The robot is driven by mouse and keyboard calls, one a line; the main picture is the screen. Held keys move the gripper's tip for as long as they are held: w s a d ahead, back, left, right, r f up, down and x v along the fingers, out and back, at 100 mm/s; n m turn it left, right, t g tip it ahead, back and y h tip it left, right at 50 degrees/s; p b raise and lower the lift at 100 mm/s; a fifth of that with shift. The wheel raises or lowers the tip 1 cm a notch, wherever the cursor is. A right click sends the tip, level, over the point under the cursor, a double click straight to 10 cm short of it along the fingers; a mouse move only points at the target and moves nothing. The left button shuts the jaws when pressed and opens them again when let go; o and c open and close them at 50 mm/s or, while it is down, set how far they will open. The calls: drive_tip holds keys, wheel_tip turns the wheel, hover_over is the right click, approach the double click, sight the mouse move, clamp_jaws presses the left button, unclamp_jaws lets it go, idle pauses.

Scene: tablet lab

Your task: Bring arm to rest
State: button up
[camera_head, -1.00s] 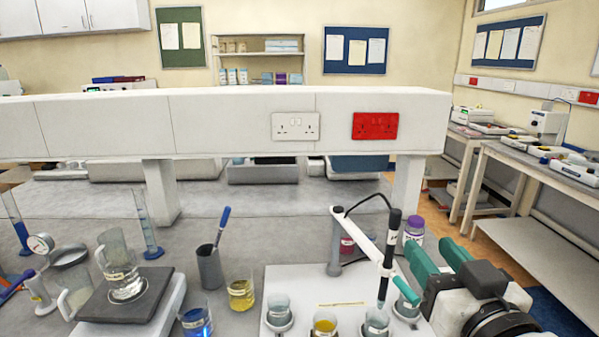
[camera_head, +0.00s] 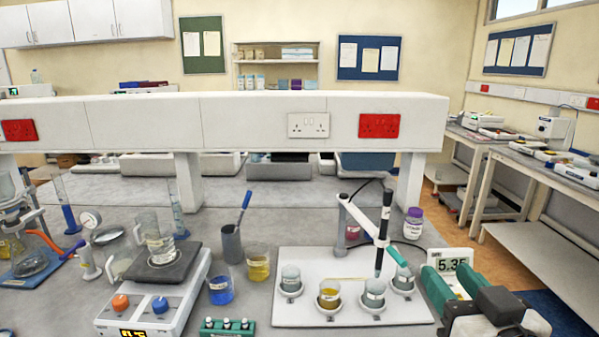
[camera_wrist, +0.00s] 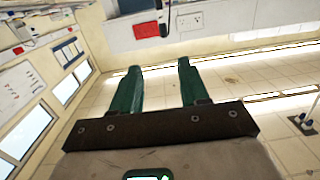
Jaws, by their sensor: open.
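My gripper (camera_head: 449,274) is at the lower right of the head view, at the right end of the bench, beside the white board of beakers and in front of a meter reading 5.35. Its two green fingers stand apart with nothing between them. In the wrist view my gripper (camera_wrist: 156,70) also shows open and empty, with wall, sockets and floor tiles beyond the fingers. Part of my arm runs off the lower right of the head view.
A white board (camera_head: 300,318) bears several beakers and a probe (camera_head: 382,232) on a stand. The meter (camera_head: 450,262) and a purple-capped bottle (camera_head: 413,224) stand close to my gripper. A hotplate (camera_head: 155,300), blue beaker (camera_head: 220,290) and yellow beaker (camera_head: 258,265) are further left.

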drive_tip(key=s+d+f+g, duration=0.2)
drive_tip(key=s+f+g, duration=0.1)
drive_tip(key=f, duration=0.6)
drive_tip(key=s+d+f+g+h, duration=0.1)
drive_tip(key=s+f+g, duration=0.25)
drive_tip(key=f, duration=0.45)
drive_tip(key=s+d+f+g, duration=0.2)
drive_tip(key=s+f+g, duration=0.15)
drive_tip(key=f, duration=0.55)
drive_tip(key=s+d+f+g, duration=0.1)
drive_tip(key=s+f+g, duration=0.2)
drive_tip(key=s+f, duration=0.3)
drive_tip(key=s+d+f+g, duration=0.1)
drive_tip(key=s+f+g, duration=0.2)
drive_tip(key=s+f, duration=0.4)
drive_tip(key=s, duration=0.5)
drive_tip(key=shift+m, duration=0.4)
